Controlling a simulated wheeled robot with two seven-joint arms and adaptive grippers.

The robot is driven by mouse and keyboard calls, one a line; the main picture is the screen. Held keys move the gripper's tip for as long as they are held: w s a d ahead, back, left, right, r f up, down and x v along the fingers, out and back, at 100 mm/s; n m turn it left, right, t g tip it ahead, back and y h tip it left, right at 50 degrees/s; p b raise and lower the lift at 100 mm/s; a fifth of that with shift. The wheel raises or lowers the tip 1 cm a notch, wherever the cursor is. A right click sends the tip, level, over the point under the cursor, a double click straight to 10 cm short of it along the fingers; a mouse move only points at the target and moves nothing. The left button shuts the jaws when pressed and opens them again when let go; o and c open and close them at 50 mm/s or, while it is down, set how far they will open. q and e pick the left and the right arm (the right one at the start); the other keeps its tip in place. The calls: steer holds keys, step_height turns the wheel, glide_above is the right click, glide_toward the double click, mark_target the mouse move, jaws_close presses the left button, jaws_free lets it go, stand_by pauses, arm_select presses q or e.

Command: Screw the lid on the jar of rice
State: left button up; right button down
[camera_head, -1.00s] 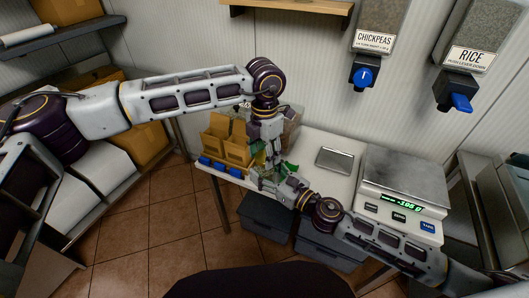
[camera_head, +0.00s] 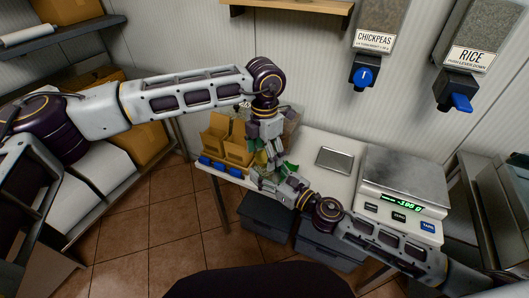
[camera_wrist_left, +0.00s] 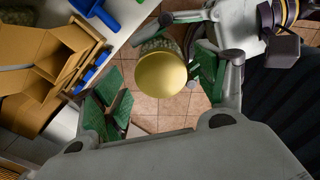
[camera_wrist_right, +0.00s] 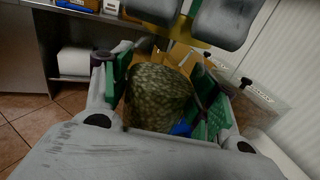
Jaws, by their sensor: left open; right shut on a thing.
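The jar (camera_wrist_right: 158,98) is clear and full of pale brownish-green grains. In the right wrist view it stands between the green pads of my right gripper (camera_wrist_right: 166,95), which is shut on its body. The gold lid (camera_wrist_left: 161,75) covers the top of the jar in the left wrist view; I cannot tell how tight it is. My left gripper (camera_wrist_left: 155,92) is open above the lid, its green pads apart on either side. In the head view my left gripper (camera_head: 264,143) is above my right gripper (camera_head: 272,174), and the lid shows as a small yellow patch (camera_head: 261,158).
Rice and chickpea dispensers (camera_head: 470,50) hang on the wall. Dark crates (camera_head: 266,217) stand under the table.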

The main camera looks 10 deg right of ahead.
arm_select(q)
steer(key=shift+r, duration=0.1)
step_height(320, 180, up, 12)
stand_by(0.9)
steer(key=shift+d, duration=0.1)
stand_by(0.5)
